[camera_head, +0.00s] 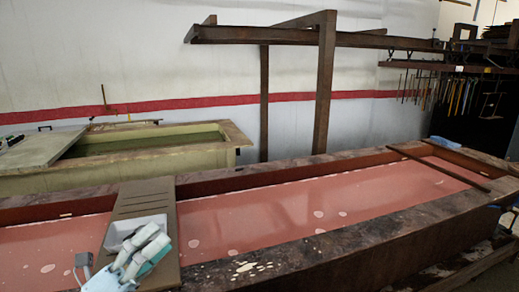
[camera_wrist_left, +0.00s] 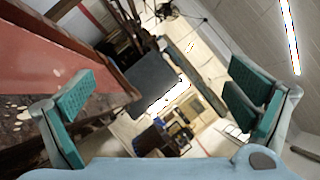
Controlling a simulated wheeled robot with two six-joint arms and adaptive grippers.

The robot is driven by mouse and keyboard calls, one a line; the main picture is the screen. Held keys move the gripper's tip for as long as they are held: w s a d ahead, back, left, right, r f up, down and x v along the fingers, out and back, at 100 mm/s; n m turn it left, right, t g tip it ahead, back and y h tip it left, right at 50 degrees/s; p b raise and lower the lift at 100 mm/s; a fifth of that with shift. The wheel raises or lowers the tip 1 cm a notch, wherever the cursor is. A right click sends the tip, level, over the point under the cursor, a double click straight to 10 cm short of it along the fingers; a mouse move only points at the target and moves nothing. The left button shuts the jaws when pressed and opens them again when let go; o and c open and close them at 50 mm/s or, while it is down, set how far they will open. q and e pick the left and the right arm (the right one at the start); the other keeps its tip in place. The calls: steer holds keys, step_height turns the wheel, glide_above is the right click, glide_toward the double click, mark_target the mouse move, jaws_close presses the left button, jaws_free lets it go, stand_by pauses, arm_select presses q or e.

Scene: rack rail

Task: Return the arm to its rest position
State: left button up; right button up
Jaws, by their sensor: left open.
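My left gripper (camera_head: 148,245) is at the bottom left of the head view, in front of a brown slotted board and a small light grey tray. In the left wrist view, the teal-padded fingers of this gripper (camera_wrist_left: 162,100) are wide apart. Nothing is held between them; the room shows through the gap. My left arm is mostly out of the head view below. My right gripper is in neither view.
The brown slotted board (camera_head: 145,198) lies across a long trough (camera_head: 345,240) with a reddish floor, and the grey tray (camera_head: 133,224) sits on it. A small grey item (camera_head: 83,261) is left of my gripper. A rusty steel frame (camera_head: 325,85) stands behind.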

arm_select(q)
steer(key=a+f+n+t+y, duration=0.2)
steer(key=a+n+t+y, duration=0.45)
steer(key=n+y, duration=0.55)
steer(key=s+a+f+n+g+y, duration=0.2)
steer(key=a+f+n+g+y, duration=0.2)
steer(key=f+n, duration=0.4)
steer(key=s+a+f+n+g+y, duration=0.3)
steer(key=a+f+n+y, duration=0.1)
steer(key=f+n, duration=0.35)
steer(key=s+d+f+n+g+h, duration=0.2)
steer(key=s+d+f+n+g, duration=0.15)
steer(key=s+f+g, duration=0.45)
steer(key=s+d+f+n+g+h, duration=0.2)
steer(key=s+d+f+g, duration=0.25)
steer(key=s+f, duration=0.75)
step_height(320, 180, down, 17)
steer(key=s+a, duration=0.2)
steer(key=s+f+g, duration=0.2)
steer(key=s+f, duration=1.1)
steer(key=s, duration=0.1)
steer(key=shift+s, duration=0.25)
steer(key=shift+a, duration=0.1)
